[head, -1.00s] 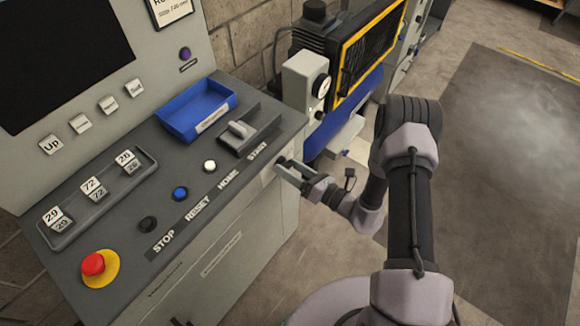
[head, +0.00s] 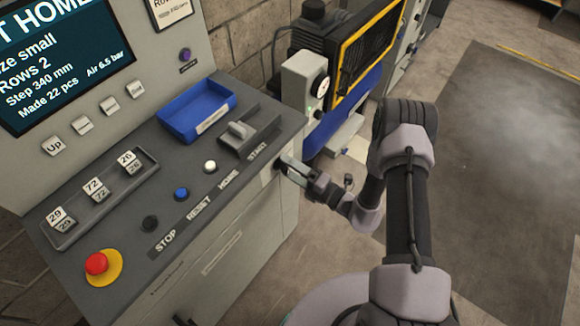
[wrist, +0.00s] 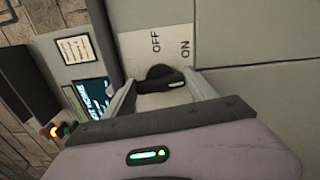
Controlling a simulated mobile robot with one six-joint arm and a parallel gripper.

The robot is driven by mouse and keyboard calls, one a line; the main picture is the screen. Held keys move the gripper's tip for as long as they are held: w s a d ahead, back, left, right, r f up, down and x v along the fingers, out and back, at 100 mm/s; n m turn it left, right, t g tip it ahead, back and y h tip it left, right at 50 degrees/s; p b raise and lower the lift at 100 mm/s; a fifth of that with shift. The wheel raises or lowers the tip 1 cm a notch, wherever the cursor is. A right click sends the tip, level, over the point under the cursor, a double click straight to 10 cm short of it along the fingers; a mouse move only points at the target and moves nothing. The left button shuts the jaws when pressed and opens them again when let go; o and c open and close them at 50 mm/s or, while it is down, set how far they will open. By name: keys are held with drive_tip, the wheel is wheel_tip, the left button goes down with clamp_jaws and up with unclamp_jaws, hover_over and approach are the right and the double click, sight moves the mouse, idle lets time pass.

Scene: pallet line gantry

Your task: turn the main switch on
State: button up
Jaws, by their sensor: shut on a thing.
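The main switch (wrist: 163,76) is a black rotary knob on a white plate marked OFF and ON, seen in the wrist view. The white mark on its handle lies at the right end of the knob, on the ON side. My gripper (wrist: 165,88) is shut on the knob, with one finger on each side. In the head view my gripper (head: 281,164) is at the right side face of the console, below the START label. The console screen (head: 62,60) is lit and shows text.
The console top holds a red stop button (head: 97,263), a blue bin (head: 196,108) and a lever slider (head: 240,131). A grey box with a gauge (head: 305,84) stands behind my gripper. Open floor (head: 500,170) lies to the right.

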drive_tip(key=shift+m, duration=0.5)
drive_tip(key=shift+s, duration=0.1)
drive_tip(key=o, duration=1.4)
drive_tip(key=shift+c, duration=0.2)
drive_tip(key=shift+d, duration=0.1)
drive_tip(key=p+v, duration=0.2)
drive_tip(key=v, duration=1.5)
drive_tip(key=shift+p, duration=0.35)
drive_tip(key=shift+s+d, duration=0.1)
